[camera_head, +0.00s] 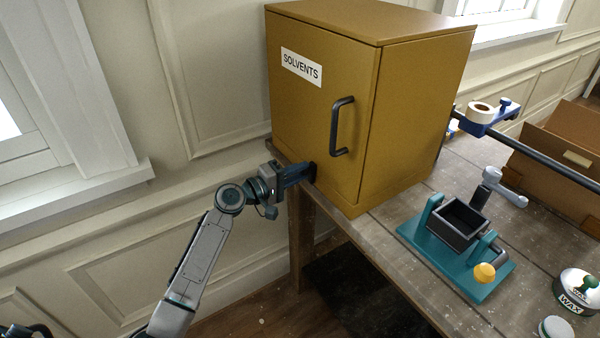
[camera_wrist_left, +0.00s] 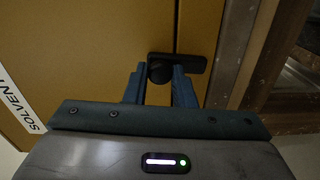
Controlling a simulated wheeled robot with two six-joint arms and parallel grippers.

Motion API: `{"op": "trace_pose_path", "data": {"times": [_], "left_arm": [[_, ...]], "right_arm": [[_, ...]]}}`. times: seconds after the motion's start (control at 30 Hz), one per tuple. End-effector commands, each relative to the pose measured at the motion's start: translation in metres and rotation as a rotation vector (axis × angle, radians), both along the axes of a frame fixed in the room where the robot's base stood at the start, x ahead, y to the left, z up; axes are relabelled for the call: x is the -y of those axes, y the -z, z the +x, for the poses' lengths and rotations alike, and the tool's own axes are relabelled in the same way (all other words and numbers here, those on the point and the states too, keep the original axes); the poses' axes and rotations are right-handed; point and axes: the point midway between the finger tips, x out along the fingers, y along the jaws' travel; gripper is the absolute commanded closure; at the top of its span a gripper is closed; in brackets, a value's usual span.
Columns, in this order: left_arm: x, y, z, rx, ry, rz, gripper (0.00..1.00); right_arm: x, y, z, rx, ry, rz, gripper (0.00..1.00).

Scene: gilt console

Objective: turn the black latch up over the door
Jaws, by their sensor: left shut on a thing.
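The mustard cabinet (camera_head: 320,110) stands on the table with its door shut; the door has a black bar handle (camera_head: 340,128) and a SOLVENTS label (camera_head: 301,66). The black latch (camera_wrist_left: 185,63) shows in the left wrist view as a short bar with a round knob at its left end. The bar crosses the dark seam and points right in that view. My left gripper (camera_head: 310,172) is at the cabinet's lower front; its fingers (camera_wrist_left: 160,78) are shut on the latch at the knob end. In the head view the latch is mostly hidden by the fingers. My right gripper is out of view.
A teal fixture (camera_head: 482,277) with a black box and yellow knob stands right of the cabinet. A dark rail (camera_head: 545,165), a tape roll on a blue holder (camera_head: 484,112), a cardboard box (camera_head: 560,160) and a wax tin (camera_head: 577,291) are farther right. Left of the cabinet is open floor and wall.

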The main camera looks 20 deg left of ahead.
Motion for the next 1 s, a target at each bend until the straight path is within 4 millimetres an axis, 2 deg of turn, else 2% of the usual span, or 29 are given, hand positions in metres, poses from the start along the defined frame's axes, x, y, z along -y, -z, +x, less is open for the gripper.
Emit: {"op": "trace_pose_path", "data": {"times": [0.33,0.8,0.83,0.9,1.0], "left_arm": [[-0.0040,0.0002,0.0030,-0.065,-0.001,-0.081,1.00],[-0.0043,0.0004,0.0032,-0.069,-0.001,-0.089,1.00],[-0.0043,0.0004,0.0032,-0.069,-0.001,-0.089,0.71],[-0.0042,0.0004,0.0032,-0.069,-0.001,-0.089,0.57],[-0.0042,0.0004,0.0032,-0.069,0.000,-0.089,0.56]], "right_arm": [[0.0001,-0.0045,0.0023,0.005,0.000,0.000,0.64],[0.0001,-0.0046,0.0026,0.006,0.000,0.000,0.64],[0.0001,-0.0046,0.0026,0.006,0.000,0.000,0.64],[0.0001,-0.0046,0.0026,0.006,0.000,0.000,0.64],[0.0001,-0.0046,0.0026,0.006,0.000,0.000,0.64]]}}
